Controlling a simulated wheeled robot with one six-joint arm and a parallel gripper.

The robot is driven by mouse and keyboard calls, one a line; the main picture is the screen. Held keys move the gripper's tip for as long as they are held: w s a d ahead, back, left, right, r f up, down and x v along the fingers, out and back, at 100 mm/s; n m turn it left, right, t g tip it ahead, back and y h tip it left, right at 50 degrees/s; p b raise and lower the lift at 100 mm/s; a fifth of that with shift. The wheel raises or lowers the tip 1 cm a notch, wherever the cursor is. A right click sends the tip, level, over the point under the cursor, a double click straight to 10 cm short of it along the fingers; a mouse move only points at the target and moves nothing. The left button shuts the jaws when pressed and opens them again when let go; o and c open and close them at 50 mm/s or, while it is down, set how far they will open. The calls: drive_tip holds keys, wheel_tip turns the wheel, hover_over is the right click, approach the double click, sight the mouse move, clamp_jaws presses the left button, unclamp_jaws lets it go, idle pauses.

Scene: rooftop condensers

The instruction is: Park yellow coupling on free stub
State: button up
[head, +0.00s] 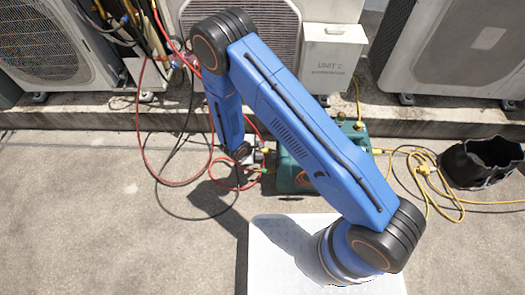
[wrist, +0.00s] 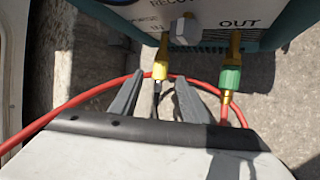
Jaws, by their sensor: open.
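In the wrist view, a yellow coupling (wrist: 160,62) sits at the IN port of the recovery machine (wrist: 115,14), with a black hose (wrist: 156,100) hanging from it. My gripper (wrist: 160,80) is open; its two dark fingers stand on either side of the coupling's lower end, and I cannot tell whether they touch it. A grey stub or cap (wrist: 184,29) with nothing coupled to it sits between IN and OUT. A green coupling (wrist: 230,80) with a red hose is on the OUT port. In the head view, the green machine (head: 293,178) is partly hidden by my arm.
A red hose (wrist: 90,92) curves across behind my fingers. In the head view, hoses (head: 150,185) loop over the concrete left of the machine. A yellow cord (head: 430,180) and black bucket (head: 480,163) lie right. Condenser units (head: 455,45) line the back ledge.

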sight(263, 151)
drive_tip(key=shift+x, duration=1.7)
clamp_jaws()
